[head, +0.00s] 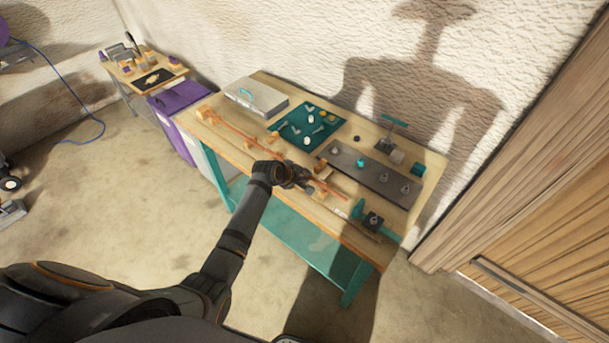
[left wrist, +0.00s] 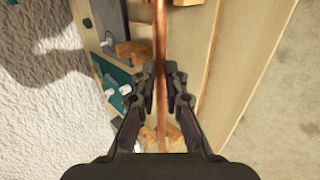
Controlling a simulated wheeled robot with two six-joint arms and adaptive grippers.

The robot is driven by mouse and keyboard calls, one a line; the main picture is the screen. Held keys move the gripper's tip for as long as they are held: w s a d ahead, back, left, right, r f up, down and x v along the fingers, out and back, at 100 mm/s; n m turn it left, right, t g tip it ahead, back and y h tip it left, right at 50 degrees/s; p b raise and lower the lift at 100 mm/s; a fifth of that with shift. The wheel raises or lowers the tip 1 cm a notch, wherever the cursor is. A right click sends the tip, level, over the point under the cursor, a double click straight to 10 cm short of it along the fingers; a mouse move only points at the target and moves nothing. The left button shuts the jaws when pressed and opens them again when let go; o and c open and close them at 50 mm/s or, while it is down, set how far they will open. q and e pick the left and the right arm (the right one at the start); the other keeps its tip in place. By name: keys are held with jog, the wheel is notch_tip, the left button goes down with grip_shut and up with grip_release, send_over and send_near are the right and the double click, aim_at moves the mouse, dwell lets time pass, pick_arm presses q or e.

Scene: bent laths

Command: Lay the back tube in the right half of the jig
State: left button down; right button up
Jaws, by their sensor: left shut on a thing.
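A long thin copper tube (left wrist: 160,40) runs between the two fingers of my left gripper (left wrist: 163,95) in the left wrist view, and the gripper is shut on it. In the head view the left gripper (head: 300,180) is over the front middle of the workbench. The tube (head: 331,187) shows to its right, and a copper length (head: 235,129) shows to its left. Small wooden blocks stand along this line, one at the left end (head: 205,112) and one near the gripper (head: 325,173). Which blocks form the jig I cannot tell. My right gripper is not in view.
A dark grey plate with knobs (head: 385,183) lies to the right on the bench. A teal mat with small parts (head: 290,129) and a grey case (head: 256,97) lie behind. Bare floor (head: 130,200) lies left of the bench.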

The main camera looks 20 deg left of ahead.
pick_arm(q)
jog(key=shift+f, duration=0.2)
dwell(0.5)
jog(key=c, duration=1.3)
grip_release()
notch_tip(320, 180, up, 7)
jog(key=p, duration=0.8)
